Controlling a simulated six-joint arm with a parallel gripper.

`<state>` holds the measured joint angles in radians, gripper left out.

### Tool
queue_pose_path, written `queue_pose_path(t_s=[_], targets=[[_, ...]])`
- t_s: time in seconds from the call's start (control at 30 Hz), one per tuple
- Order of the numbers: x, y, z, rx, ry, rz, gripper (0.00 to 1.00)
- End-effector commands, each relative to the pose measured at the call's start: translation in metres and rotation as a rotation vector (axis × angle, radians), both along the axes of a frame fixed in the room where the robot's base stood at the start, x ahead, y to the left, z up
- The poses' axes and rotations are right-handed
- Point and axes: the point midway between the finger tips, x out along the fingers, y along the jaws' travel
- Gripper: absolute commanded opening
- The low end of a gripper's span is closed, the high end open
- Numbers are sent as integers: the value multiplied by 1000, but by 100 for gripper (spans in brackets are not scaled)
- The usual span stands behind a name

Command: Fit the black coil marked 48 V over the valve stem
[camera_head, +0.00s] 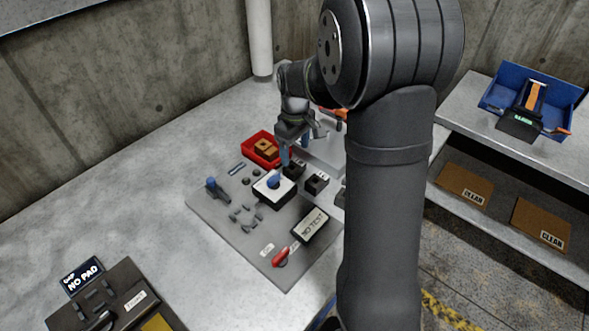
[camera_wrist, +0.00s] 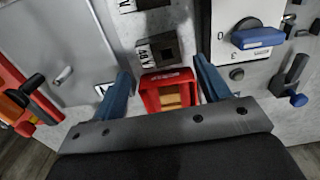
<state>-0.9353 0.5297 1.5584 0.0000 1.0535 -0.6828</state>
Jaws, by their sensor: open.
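Two black square coils with a dark central hole stand on the grey board. The nearer coil (camera_head: 316,183) is apart from the other coil (camera_head: 294,170), which is by my gripper (camera_head: 286,155). In the wrist view, one black coil (camera_wrist: 161,47) with a white label lies just beyond my open, empty gripper (camera_wrist: 163,68); the other (camera_wrist: 152,3) is cut by the top edge. A red tray (camera_wrist: 152,98) holding an orange-brown block (camera_wrist: 172,99) shows between the blue fingers. I cannot make out the valve stem.
A white-topped block with a blue knob (camera_head: 273,181) stands beside the coils. The table to the left is largely clear.

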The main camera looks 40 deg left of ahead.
Motion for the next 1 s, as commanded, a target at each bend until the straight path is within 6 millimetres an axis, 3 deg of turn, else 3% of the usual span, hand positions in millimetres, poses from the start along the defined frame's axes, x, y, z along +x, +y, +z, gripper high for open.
queue_pose_path(t_s=[0.33,0.6,0.9,1.0], targets=[[1,1,-32,-2,1,0,69],[3,5,-69,-2,1,0,69],[3,5,-73,0,0,0,69],[3,5,-73,0,0,0,49]])
